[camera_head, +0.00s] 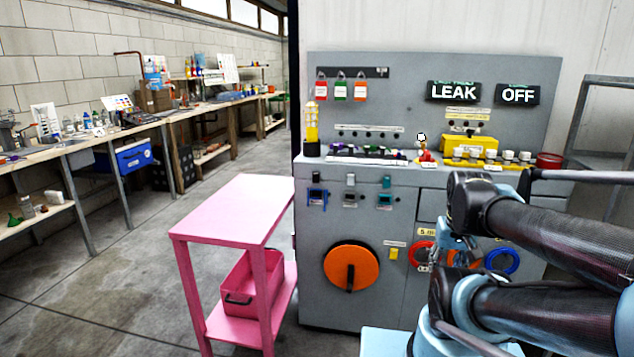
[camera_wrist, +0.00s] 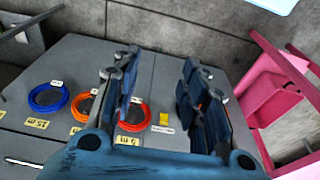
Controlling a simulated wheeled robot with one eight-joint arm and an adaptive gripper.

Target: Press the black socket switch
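The grey cabinet (camera_head: 330,300) has a row of three small sockets in the head view: a blue one (camera_head: 317,197), a dark grey-black one (camera_head: 350,199) and a teal one (camera_head: 385,200). A small block, apparently a switch (camera_head: 350,180), sits just above the middle socket. It is too small to tell its exact form. The sockets do not show in the wrist view. My gripper (camera_wrist: 160,95) is open and empty in the wrist view, with the cabinet front and its coloured rings beyond it. In the head view my arm covers the cabinet's right side, and the fingers cannot be made out clearly.
A large orange disc with a black handle (camera_head: 351,268) is below the sockets. Red (camera_wrist: 133,114), orange (camera_wrist: 82,109) and blue (camera_wrist: 48,97) rings are on the cabinet front. A pink table (camera_head: 235,208) stands to its left. Floor farther left is clear.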

